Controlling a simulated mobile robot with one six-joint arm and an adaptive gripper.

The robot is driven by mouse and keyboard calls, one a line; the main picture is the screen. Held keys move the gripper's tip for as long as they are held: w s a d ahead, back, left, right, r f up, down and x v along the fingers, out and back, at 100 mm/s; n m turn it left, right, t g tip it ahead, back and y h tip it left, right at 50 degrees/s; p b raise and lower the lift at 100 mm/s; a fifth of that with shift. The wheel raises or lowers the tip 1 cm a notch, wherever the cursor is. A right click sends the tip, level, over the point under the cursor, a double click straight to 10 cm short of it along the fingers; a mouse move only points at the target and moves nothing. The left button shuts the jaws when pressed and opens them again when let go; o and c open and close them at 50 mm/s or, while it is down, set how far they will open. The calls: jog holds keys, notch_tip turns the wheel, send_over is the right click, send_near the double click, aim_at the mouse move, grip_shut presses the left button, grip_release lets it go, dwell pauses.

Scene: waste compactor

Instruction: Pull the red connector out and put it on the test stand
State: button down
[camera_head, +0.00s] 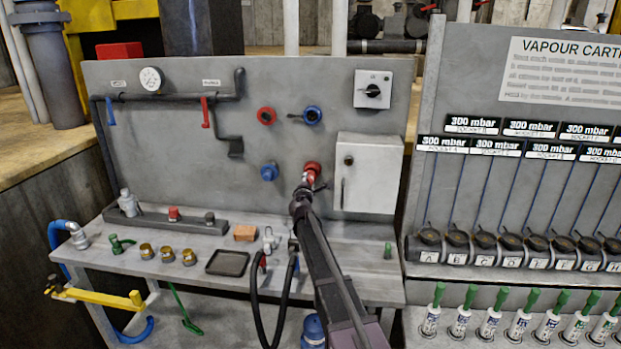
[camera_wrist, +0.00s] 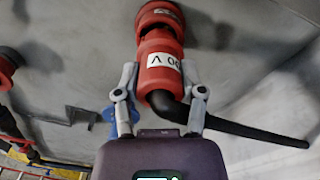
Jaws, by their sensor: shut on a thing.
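In the head view the connector (camera_head: 309,176) is at the lower right of the panel's sockets. My gripper (camera_wrist: 160,82) is shut on the connector, one finger on each side; it also shows in the head view (camera_head: 302,192). I cannot tell which fixture is the test stand.
A grey box (camera_head: 368,173) stands out from the panel just right of the connector. Another red socket (camera_head: 266,115) and blue sockets (camera_head: 269,172) are nearby. The bench holds a black tray (camera_head: 227,263), a brown block (camera_head: 244,232), brass fittings (camera_head: 167,255) and a dark hose loop (camera_head: 256,305).

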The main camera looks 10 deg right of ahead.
jog(key=shift+s+a, duration=0.15)
jog(key=shift+s, duration=0.5)
jog(key=shift+s+a, duration=0.25)
jog(key=shift+s, duration=0.4)
jog(key=shift+s+a, duration=0.2)
jog(key=shift+s, duration=0.4)
